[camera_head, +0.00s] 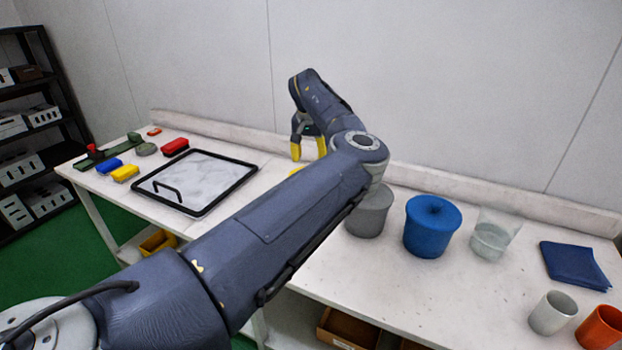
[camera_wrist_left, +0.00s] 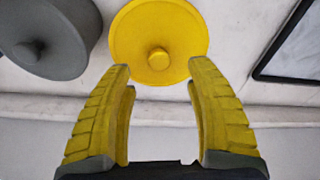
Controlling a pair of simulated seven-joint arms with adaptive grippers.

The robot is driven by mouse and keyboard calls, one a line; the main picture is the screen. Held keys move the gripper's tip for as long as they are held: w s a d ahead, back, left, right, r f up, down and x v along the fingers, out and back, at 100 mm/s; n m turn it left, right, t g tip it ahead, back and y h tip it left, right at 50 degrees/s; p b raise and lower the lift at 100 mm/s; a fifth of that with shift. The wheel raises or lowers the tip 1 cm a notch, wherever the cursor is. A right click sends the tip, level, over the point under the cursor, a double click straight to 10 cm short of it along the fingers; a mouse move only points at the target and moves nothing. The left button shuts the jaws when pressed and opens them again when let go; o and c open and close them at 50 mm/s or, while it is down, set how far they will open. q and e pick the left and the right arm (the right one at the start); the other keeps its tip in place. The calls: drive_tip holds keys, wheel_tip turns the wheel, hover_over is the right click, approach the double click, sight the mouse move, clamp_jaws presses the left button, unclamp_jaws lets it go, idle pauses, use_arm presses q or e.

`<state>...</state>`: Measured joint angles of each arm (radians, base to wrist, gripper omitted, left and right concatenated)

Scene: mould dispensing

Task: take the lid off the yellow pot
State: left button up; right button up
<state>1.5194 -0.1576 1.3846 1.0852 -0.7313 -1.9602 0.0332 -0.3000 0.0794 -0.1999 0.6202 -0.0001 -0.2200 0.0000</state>
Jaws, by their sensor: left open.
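The yellow pot's lid (camera_wrist_left: 158,30) shows from above in the left wrist view, a round yellow disc with a small knob (camera_wrist_left: 158,59) at its middle. The lid hides the pot's body. In the head view my left arm covers nearly all of the pot; only a sliver of yellow (camera_head: 297,171) shows beside the arm. My left gripper (camera_wrist_left: 160,78) is open and empty, its two yellow fingers pointing toward the lid, one on each side of the knob in the picture. It also shows in the head view (camera_head: 308,150), over the back of the table. My right gripper is not in view.
A grey pot (camera_head: 370,215) stands close beside the yellow one, then a blue pot (camera_head: 432,228) and a clear beaker (camera_head: 493,236). A black-framed tray (camera_head: 248,179) lies on the left. A blue cloth (camera_head: 575,266) and two cups lie right. A wall ledge (camera_head: 450,182) runs behind.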

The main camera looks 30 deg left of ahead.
use_arm(q)
drive_tip(key=shift+w+f, duration=0.25)
drive_tip(key=shift+f, duration=1.4)
drive_tip(key=shift+w+f, duration=0.2)
drive_tip(key=shift+f, duration=1.45)
clamp_jaws()
